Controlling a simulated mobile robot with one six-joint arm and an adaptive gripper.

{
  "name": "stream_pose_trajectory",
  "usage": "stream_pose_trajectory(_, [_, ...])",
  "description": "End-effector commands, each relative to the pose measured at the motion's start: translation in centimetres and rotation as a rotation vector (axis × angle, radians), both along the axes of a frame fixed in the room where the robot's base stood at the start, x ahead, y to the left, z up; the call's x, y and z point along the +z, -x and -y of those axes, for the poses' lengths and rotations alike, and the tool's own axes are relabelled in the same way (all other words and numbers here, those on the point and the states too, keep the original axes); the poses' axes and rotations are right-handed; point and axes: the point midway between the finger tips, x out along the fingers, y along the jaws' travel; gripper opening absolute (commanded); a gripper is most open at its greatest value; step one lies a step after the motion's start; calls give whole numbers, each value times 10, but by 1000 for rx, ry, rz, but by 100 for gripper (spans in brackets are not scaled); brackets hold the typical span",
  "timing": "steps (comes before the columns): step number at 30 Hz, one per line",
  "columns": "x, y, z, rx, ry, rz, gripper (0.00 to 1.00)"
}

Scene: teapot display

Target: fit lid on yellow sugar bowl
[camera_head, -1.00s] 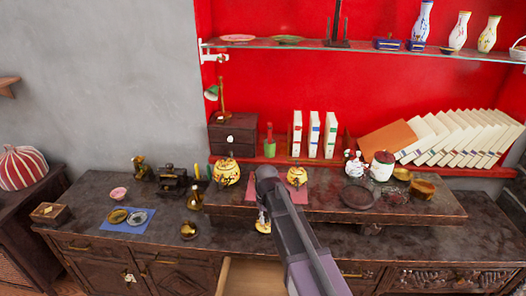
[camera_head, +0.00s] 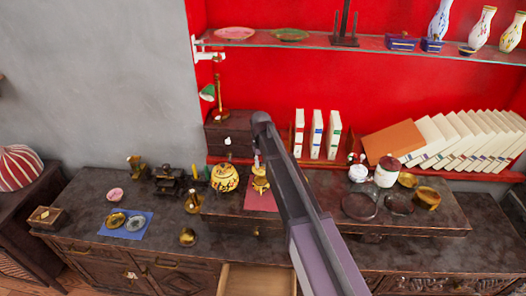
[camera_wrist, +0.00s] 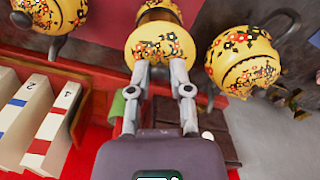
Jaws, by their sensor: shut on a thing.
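My gripper (camera_wrist: 161,66) is shut on a yellow, flower-painted lid (camera_wrist: 160,43), gripped between its two fingertips. Just beyond the lid in the wrist view is a yellow-gold rounded body with a dark band (camera_wrist: 158,14), likely the sugar bowl; whether lid and bowl touch cannot be told. In the head view the yellow piece (camera_head: 260,186) shows under the gripper, above a pink mat (camera_head: 262,202). My arm hides part of this spot.
A yellow flowered teapot (camera_head: 224,178) stands close on the left, and also shows in the wrist view (camera_wrist: 243,60). Another yellow pot (camera_wrist: 55,12) is at the wrist view's top left. Upright books (camera_head: 317,135) stand behind. A drawer (camera_head: 257,280) is open in front.

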Motion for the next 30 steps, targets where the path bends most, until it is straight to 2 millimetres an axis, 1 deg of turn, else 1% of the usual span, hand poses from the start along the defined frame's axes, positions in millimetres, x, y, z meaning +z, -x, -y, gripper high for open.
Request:
stream_pose_trajectory(3, [3,-3,-1,-2,0,0,0])
stream_pose_trajectory(17, [1,-3,0,-3,0,0,0])
stream_pose_trajectory(23, [-4,-3,1,-4,0,0,0])
stream_pose_trajectory(30, [-16,-4,1,-4,0,0,0])
